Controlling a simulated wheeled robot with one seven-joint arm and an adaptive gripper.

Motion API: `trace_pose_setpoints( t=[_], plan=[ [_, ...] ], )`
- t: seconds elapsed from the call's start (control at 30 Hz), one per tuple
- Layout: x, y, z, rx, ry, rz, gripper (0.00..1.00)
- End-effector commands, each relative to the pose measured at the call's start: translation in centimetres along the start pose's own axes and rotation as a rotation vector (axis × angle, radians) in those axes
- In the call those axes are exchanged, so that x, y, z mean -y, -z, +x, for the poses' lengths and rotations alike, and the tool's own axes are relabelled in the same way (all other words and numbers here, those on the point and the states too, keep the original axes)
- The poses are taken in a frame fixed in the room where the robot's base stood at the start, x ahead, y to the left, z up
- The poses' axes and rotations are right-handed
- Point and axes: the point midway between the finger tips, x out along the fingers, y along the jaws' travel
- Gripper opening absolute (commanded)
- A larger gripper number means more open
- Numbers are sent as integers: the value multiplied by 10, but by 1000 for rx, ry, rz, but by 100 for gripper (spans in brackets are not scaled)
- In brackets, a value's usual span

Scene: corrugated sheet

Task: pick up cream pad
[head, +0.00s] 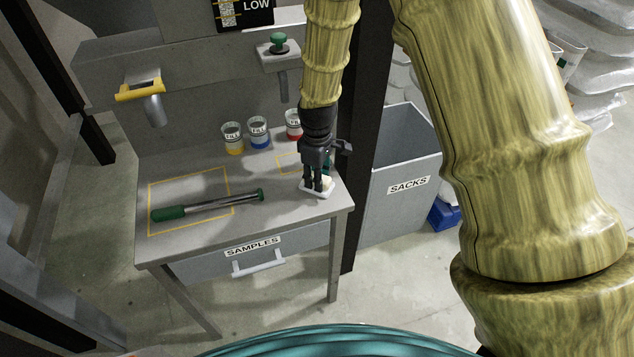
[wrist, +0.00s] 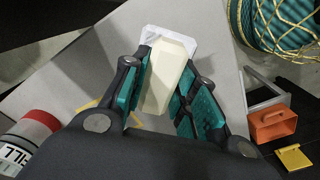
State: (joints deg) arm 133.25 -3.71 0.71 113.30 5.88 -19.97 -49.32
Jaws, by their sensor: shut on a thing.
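The cream pad (wrist: 165,78) is a pale block in the wrist view, between the two teal-padded fingers of my gripper (wrist: 168,95). A white tray or base (wrist: 172,36) shows at its far end, under or behind it. In the head view my gripper (head: 317,187) points down at the right front part of the table, shut on the pad (head: 327,183). The white base (head: 311,189) lies around the fingertips there. The fingers hide much of the pad, and I cannot tell whether it is clear of the base.
The grey table (head: 285,225) has a SAMPLES drawer (head: 252,250). A green-handled metal tool (head: 210,205) lies in a yellow outline on the left. Several FILL cups (head: 258,133) stand at the back. A grey SACKS bin (head: 405,175) stands to the right.

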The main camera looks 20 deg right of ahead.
Motion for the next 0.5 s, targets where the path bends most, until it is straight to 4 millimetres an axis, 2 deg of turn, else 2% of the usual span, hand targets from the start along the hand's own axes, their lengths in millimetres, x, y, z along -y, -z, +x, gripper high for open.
trace_pose_setpoints(
  t=[0.27,0.5],
  plan=[
    [0,0,-2,-1,0,0,0],
    [0,1,-22,-3,-1,1,0]
  ],
)
